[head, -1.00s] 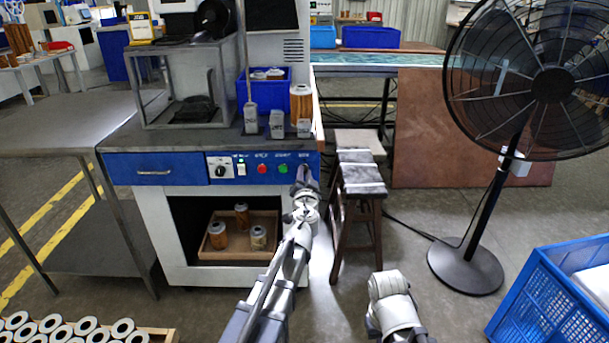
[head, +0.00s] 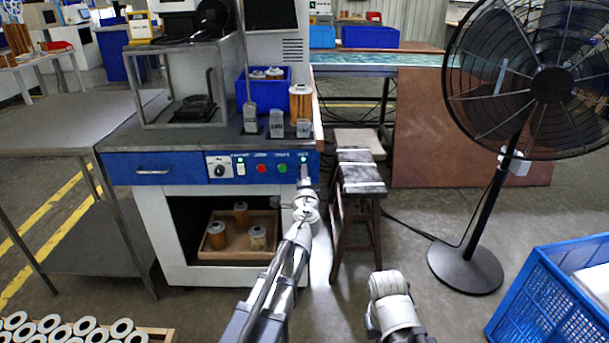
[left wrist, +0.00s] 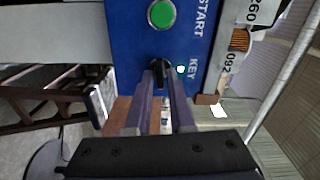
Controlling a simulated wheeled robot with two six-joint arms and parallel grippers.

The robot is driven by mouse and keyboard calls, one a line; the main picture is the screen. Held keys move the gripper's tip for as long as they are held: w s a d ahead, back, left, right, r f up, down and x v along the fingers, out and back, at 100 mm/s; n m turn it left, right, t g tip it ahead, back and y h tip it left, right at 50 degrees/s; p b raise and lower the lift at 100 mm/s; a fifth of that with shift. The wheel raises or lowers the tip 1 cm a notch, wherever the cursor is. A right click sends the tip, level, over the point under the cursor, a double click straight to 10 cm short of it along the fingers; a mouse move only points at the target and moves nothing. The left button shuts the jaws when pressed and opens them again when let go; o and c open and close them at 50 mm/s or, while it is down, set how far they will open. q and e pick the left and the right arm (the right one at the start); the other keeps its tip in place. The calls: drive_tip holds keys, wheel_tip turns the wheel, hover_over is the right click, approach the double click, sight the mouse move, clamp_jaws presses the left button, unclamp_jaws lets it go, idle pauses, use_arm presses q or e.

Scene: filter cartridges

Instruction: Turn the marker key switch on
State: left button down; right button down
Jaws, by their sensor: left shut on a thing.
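The key switch (left wrist: 158,68) is a small black knob on the blue front panel (left wrist: 130,30), beside the white word KEY. A small pale greenish lamp (left wrist: 181,69) sits next to it and looks lit; it also shows at the panel's right end in the head view (head: 303,160). My left gripper (left wrist: 159,76) is shut on the key switch, its two fingers on either side of the knob. In the head view my left gripper (head: 304,178) reaches the panel's right end and hides the switch. My right gripper is out of view; only part of that arm shows.
A green START button (left wrist: 161,14) is close to the switch. In the head view a red button (head: 261,168) and a black rotary knob (head: 219,171) are further left. A stool (head: 360,180) stands just right of the bench, and a fan (head: 520,100) further right.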

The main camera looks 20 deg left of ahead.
use_arm(q)
drive_tip(key=shift+m, duration=0.6)
drive_tip(key=c, duration=0.9)
unclamp_jaws()
drive_tip(key=shift+c, duration=0.2)
drive_tip(key=v, duration=0.8)
